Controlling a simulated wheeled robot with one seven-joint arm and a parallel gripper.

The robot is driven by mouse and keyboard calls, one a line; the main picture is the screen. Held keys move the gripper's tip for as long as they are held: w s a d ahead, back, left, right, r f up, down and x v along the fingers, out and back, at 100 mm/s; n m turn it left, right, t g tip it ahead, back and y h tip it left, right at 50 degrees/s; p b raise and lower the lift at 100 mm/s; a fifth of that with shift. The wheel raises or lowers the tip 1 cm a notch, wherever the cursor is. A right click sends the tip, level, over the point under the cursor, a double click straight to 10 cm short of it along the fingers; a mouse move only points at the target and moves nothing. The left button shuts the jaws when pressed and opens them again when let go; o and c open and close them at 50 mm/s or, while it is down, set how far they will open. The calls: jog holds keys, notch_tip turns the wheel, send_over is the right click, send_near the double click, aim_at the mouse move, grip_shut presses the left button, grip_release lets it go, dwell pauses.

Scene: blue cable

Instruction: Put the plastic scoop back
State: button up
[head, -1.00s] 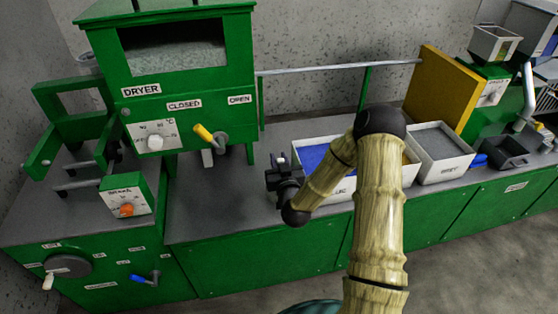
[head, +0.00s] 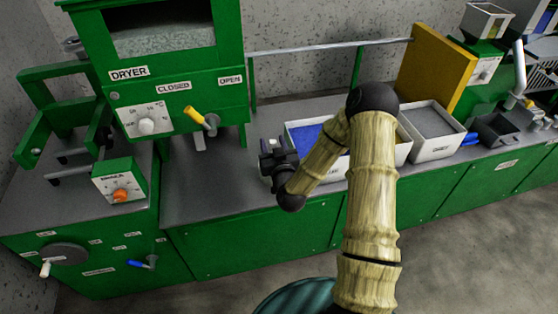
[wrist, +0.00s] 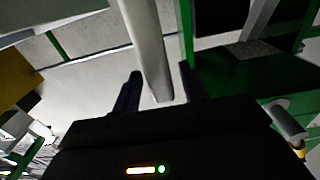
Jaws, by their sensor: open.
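My gripper (wrist: 158,88) is open, with its two dark fingers apart. In the head view it (head: 270,152) is over the bench, at the left end of the white bin of blue material (head: 304,134). In the wrist view a long pale bar (wrist: 148,45) runs between the fingers. Its far end goes out of the top of the picture. It may be the plastic scoop, but I cannot tell for sure, nor whether it touches a finger. No scoop shows clearly in the head view, where my arm hides part of the bins.
The green dryer (head: 160,85) with its yellow-handled lever (head: 195,115) stands left of my gripper. A bin of grey material (head: 430,152), a blue object (head: 470,139), a dark tray (head: 499,129) and a yellow panel (head: 437,75) are right. Bare bench (head: 215,185) lies before the dryer.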

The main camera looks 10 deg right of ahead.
jog(key=s+p, duration=0.3)
jog(key=s, duration=0.7)
jog(key=shift+s, duration=0.3)
jog(key=s+r+g, duration=0.4)
jog(key=s+g, duration=0.3)
jog(key=s, duration=0.1)
jog(key=s+r+g, duration=0.5)
jog(key=s+g, duration=0.3)
jog(key=shift+r, duration=0.15)
dwell(0.5)
